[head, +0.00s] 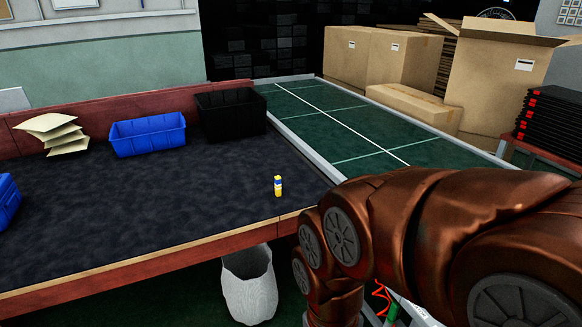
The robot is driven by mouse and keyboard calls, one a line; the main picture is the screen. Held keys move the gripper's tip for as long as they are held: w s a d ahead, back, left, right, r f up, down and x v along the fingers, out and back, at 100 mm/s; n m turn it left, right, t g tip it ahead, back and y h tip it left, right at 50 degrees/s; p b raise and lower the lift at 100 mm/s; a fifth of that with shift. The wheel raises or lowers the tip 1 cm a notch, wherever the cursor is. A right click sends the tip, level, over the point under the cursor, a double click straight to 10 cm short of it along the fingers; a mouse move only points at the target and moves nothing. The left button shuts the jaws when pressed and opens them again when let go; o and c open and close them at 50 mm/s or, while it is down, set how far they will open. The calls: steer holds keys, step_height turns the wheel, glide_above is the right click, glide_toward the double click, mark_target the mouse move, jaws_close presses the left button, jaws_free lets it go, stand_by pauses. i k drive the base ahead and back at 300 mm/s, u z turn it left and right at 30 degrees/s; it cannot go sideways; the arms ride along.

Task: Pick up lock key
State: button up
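I cannot make out a lock key for certain in the head view. A small upright yellow item (278,186) with a blue and white band stands on the dark table top (130,215), near its front right corner. It is too small to tell what it is. My copper-coloured arm fills the lower right and hides what lies behind it. My gripper is not in view.
A blue bin (148,135), a black bin (231,114) and stacked pale envelopes (55,133) stand along the table's back. Another blue bin (6,200) is at the left edge. A white waste bin (249,288) stands below.

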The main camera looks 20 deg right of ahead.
mark_target(278, 193)
steer(key=z, duration=0.25)
steer(key=i, duration=0.65)
steer(key=z, duration=0.3)
steer(key=k, duration=0.55)
steer(key=z, duration=1.25)
steer(key=i, duration=0.55)
steer(key=u, duration=1.65)
